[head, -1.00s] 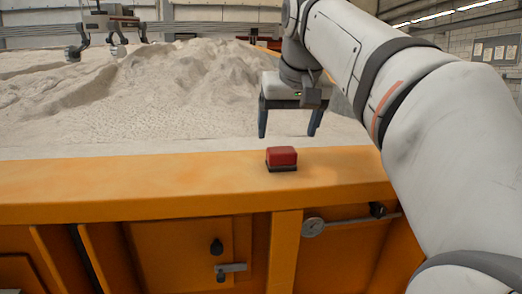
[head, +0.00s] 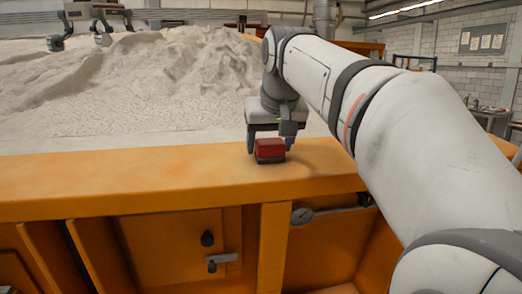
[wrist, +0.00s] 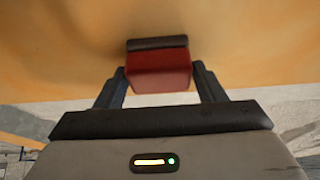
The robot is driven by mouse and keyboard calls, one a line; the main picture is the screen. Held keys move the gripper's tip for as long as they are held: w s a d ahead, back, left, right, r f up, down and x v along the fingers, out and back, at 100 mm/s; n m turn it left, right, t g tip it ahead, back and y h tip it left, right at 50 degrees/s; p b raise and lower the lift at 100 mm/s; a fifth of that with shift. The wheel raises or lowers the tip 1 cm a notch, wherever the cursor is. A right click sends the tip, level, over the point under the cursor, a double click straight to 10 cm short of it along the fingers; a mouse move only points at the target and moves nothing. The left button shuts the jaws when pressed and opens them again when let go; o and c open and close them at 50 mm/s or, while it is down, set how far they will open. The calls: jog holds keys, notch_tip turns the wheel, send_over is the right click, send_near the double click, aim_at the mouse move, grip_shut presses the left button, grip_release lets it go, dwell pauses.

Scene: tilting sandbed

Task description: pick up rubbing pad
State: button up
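The rubbing pad (head: 270,149), a red block on a dark base, sits on the orange rim (head: 150,180) of the sandbed. My gripper (head: 268,149) is lowered over it in the head view. In the wrist view the pad (wrist: 158,72) lies between the two fingertips of my gripper (wrist: 160,78). The dark base of the pad lies beyond the fingertips, against the orange surface.
Pale sand (head: 150,80) is heaped in the bed behind the rim. A grey mechanism (head: 95,20) hangs over the sand at the far left. The rim left of the pad is clear.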

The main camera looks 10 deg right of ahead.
jog(key=c, duration=0.6)
jog(key=shift+r, duration=0.1)
jog(key=shift+c, duration=0.2)
